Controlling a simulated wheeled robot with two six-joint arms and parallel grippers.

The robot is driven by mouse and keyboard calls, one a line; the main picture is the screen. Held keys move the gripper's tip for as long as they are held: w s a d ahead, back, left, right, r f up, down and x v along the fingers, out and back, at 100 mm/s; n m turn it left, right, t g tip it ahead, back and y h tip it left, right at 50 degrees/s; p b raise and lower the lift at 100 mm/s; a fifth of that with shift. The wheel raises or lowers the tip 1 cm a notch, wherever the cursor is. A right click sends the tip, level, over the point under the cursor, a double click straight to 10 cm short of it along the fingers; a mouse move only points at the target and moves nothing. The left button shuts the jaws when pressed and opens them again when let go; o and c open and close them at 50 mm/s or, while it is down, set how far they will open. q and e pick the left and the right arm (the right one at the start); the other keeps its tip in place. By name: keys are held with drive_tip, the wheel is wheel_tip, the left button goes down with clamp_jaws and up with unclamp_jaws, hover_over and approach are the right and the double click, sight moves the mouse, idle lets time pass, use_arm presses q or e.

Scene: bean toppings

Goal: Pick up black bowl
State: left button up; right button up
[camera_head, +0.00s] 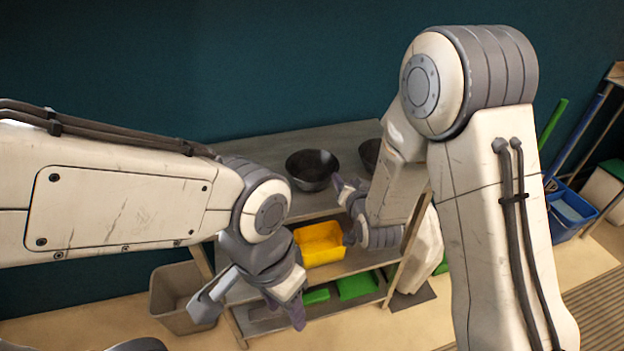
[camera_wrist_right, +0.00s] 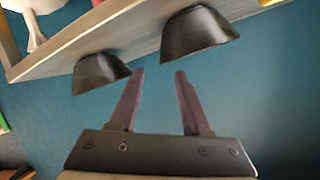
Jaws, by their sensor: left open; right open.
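A black bowl (camera_head: 312,170) sits upright on the top shelf. A second dark bowl (camera_head: 370,154) stands to its right, partly hidden behind my right arm. Two black bowls also show in the right wrist view, one at left (camera_wrist_right: 101,74) and one at upper right (camera_wrist_right: 199,35). My right gripper (camera_head: 346,190) is open and empty, close to the right of the first bowl. In the right wrist view its spread fingers (camera_wrist_right: 160,73) point toward the gap between the bowls, with nothing between them. My left gripper (camera_head: 284,308) is low in front of the shelves, open, with its fingers partly hidden.
The shelf unit (camera_head: 270,148) stands against a dark teal wall. A yellow bin (camera_head: 320,243) is on its middle level and green items (camera_head: 357,285) are below. A grey bin (camera_head: 180,292) is on the floor at left. A blue bucket (camera_head: 570,212) stands at right.

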sight(334, 170)
drive_tip(key=x, duration=0.5)
drive_tip(key=shift+w+p, duration=0.15)
drive_tip(key=shift+p, duration=0.15)
drive_tip(key=x, duration=0.2)
drive_tip(key=p+x, duration=0.1)
drive_tip(key=x, duration=0.1)
drive_tip(key=shift+a, duration=0.4)
drive_tip(key=shift+w+a+f, duration=0.1)
drive_tip(key=shift+w+f, duration=0.1)
drive_tip(key=shift+w, duration=0.35)
clamp_jaws()
